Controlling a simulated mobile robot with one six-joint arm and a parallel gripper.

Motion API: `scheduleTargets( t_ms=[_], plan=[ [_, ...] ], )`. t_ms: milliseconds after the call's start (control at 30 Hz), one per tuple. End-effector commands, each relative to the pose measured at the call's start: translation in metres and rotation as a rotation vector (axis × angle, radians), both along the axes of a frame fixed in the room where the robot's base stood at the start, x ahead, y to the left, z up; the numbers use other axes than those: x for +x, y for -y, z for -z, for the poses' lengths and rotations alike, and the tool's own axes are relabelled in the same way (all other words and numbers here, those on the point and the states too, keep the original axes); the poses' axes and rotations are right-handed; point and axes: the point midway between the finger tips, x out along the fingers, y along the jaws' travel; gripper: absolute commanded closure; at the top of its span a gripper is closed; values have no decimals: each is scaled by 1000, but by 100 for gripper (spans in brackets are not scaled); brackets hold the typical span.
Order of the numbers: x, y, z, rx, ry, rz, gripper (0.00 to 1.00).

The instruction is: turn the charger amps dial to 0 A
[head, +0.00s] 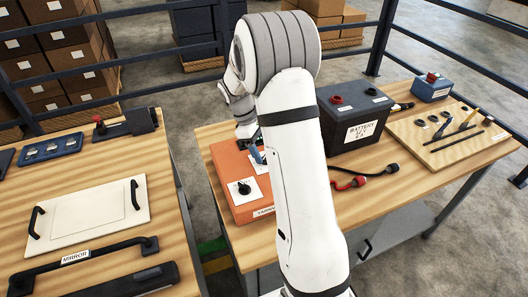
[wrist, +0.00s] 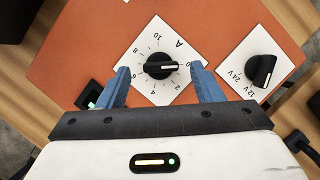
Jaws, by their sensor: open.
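The charger is an orange box (head: 226,165) on the right-hand bench, partly hidden by my arm in the head view. Its amps dial (wrist: 160,66) is a black knob on a white diamond plate marked A with numbers. The knob's white pointer line points right in the wrist view, toward a small mark beside the right finger that looks like 0. My gripper (wrist: 160,70) is open, its blue fingers on either side of the amps dial with gaps showing. Whether the fingers are level with the knob is hard to tell. In the head view, my arm mostly hides the gripper.
A second knob (wrist: 262,70), marked 12V and 24V, is close right of the right finger. A black rocker-like switch (wrist: 92,93) is by the left finger. A dark battery (head: 352,117) and red and black cable clamps (head: 350,183) lie right of the charger.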

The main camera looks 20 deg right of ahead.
Motion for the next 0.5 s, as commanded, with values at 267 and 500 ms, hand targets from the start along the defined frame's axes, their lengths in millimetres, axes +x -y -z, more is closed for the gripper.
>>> scheduleTargets(
  t_ms=[267, 500],
  plan=[
    [14, -13, -43, 0, 3, -3, 40],
    [16, -17, -56, 0, 0, -1, 40]
  ],
)
